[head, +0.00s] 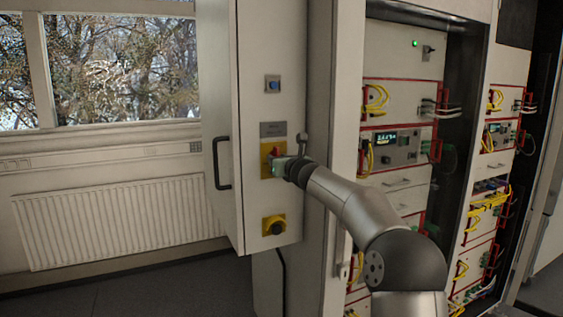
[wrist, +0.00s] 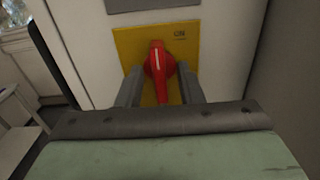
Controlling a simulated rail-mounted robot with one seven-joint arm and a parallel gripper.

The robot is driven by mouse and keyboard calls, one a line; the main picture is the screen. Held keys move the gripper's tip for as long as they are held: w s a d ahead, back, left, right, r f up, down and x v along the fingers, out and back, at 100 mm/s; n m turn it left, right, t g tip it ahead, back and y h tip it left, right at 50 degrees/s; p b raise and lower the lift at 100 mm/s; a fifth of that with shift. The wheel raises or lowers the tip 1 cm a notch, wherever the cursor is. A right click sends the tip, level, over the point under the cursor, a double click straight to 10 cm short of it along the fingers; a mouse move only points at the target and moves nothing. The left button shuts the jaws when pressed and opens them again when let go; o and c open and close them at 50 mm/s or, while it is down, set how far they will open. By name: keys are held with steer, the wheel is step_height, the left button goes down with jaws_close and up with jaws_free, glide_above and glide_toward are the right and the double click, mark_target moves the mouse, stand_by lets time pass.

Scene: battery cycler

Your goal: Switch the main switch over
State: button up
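The main switch is a red rotary knob (wrist: 160,64) on a yellow plate (wrist: 126,42). In the wrist view its handle stands nearly upright, with a white line near its top. A small dark label, apparently "ON", is on the plate's upper right. My gripper (wrist: 160,90) is open, with one finger on each side of the knob's lower part. Yellow plate shows between the knob and the fingers, so I see no clear contact. In the head view my gripper (head: 281,164) is at the cabinet front and covers much of the knob (head: 277,150).
A blue button (head: 274,85) is above and a black knob on a yellow plate (head: 274,225) is below on the same cabinet. A black door handle (head: 217,164) is to the left. The rack (head: 404,60) with cables stands to the right.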

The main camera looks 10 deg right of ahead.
steer(key=b+v, duration=0.7)
steer(key=v, duration=1)
steer(key=shift+s, duration=0.2)
steer(key=s+a+f+n+g+y, duration=0.1)
steer(key=s+a+f+n+g, duration=0.3)
steer(key=s+a+f+n, duration=0.35)
steer(key=s+a+f+n+g+y, duration=0.1)
steer(key=s+a+f+n+g, duration=0.4)
steer(key=f+n, duration=0.5)
steer(key=s+d+f+n+g+h, duration=0.3)
steer(key=s+f+n, duration=0.5)
steer(key=s, duration=0.6)
steer(key=s+d+f+n+g+h, duration=0.3)
steer(key=s+f+n+g, duration=0.2)
steer(key=s+f+n, duration=0.3)
steer(key=s+f, duration=0.3)
steer(key=s, duration=0.3)
steer(key=shift+s+d+f, duration=0.25)
steer(key=shift+d+f, duration=0.05)
steer(key=shift+f, duration=0.1)
